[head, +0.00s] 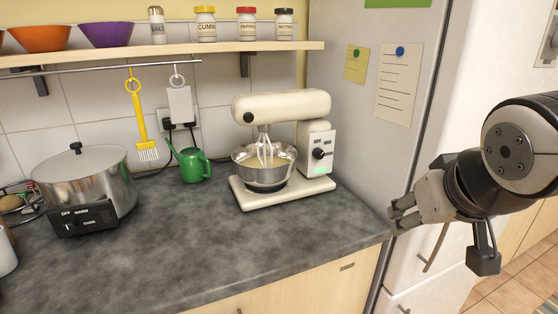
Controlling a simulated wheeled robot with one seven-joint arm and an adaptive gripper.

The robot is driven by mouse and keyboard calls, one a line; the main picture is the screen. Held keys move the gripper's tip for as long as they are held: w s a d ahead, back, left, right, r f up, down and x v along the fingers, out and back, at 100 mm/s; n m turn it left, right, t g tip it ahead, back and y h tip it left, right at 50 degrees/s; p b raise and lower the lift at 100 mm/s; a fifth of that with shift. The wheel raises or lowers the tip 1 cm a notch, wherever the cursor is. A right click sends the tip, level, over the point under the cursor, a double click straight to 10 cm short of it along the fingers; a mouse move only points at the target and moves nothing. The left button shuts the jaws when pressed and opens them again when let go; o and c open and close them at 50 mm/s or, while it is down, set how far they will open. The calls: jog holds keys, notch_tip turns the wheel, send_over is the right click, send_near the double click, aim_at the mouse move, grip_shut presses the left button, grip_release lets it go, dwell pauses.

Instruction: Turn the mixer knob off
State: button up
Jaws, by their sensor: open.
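A cream stand mixer (282,103) stands on the counter near its right end, with a whisk in a metal bowl (265,170) holding pale batter. Its black knob (318,154) is on the white panel at the right of the stand, with OFF and another label above it; the knob's exact setting is too small to tell. A green light (319,169) glows under the knob. My gripper (394,214) is at the right, in front of the fridge, beyond the counter's right edge. It is open and empty, fingers pointing left, apart from the mixer.
The grey counter (190,255) is clear at the front. A green watering can (193,166) stands left of the mixer and a steel pot cooker (85,180) further left. A shelf (200,50) with jars and bowls runs above. The fridge (385,130) borders the counter's right end.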

jog(key=w+d+f+t+b, duration=0.1)
jog(key=w+t+b, duration=0.15)
jog(key=w, duration=0.35)
jog(key=w+d+f+n+t+b, duration=0.1)
jog(key=w+b, duration=0.2)
jog(key=w, duration=0.3)
jog(key=w+d+f+t+b, duration=0.1)
jog(key=w+f+t+b, duration=0.15)
jog(key=w, duration=0.35)
jog(key=n+t+y+b, duration=0.3)
jog(key=n+y+b, duration=0.1)
jog(key=y+b, duration=0.4)
send_near(320, 154)
jog(key=shift+t+h, duration=0.3)
jog(key=b+x, duration=0.1)
jog(key=x, duration=0.7)
jog(key=shift+w+a+f+b, duration=0.15)
jog(key=shift+w+a+b, duration=0.1)
jog(key=shift+b, duration=0.15)
jog(key=shift+c, duration=0.6)
grip_shut()
